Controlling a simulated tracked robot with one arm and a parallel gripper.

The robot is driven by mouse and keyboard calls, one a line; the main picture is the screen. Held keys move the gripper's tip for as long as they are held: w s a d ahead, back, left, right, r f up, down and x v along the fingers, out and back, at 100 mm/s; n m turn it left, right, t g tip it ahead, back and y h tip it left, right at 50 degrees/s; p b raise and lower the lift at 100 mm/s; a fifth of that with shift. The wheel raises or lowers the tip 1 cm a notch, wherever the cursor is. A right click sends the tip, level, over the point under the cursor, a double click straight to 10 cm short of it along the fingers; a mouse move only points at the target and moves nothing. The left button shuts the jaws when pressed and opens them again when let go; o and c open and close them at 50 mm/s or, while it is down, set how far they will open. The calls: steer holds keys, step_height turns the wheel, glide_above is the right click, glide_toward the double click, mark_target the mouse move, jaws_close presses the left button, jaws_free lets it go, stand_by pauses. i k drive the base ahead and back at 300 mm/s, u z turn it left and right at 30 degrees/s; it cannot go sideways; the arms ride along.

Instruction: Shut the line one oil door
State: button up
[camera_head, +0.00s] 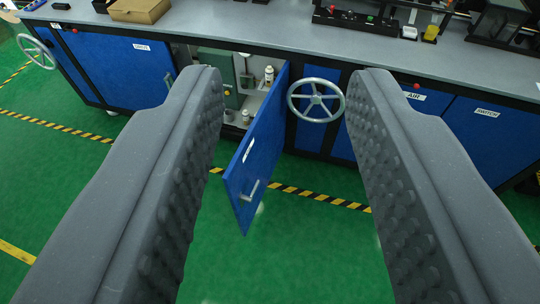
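A blue door (258,150) on the front of the long bench stands swung open toward me, with a small metal handle (250,190) low on its face. A white label on it is too slanted to read. Behind it, an open cupboard (236,88) shows a green unit and a white bottle (269,75) inside. My gripper (285,85) is open and empty. Its two dark grey studded fingers frame the door from left and right, with the door between them in the picture and apparently farther away. I see no contact.
A grey handwheel (316,100) sticks out right of the door, and another handwheel (36,52) is at the far left. The bench top (235,22) carries a cardboard box (139,10) and small devices. The green floor (290,250) with striped tape looks clear.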

mark_target(256, 157)
steer(key=u, duration=0.1)
steer(key=i, duration=1)
steer(key=z, duration=0.1)
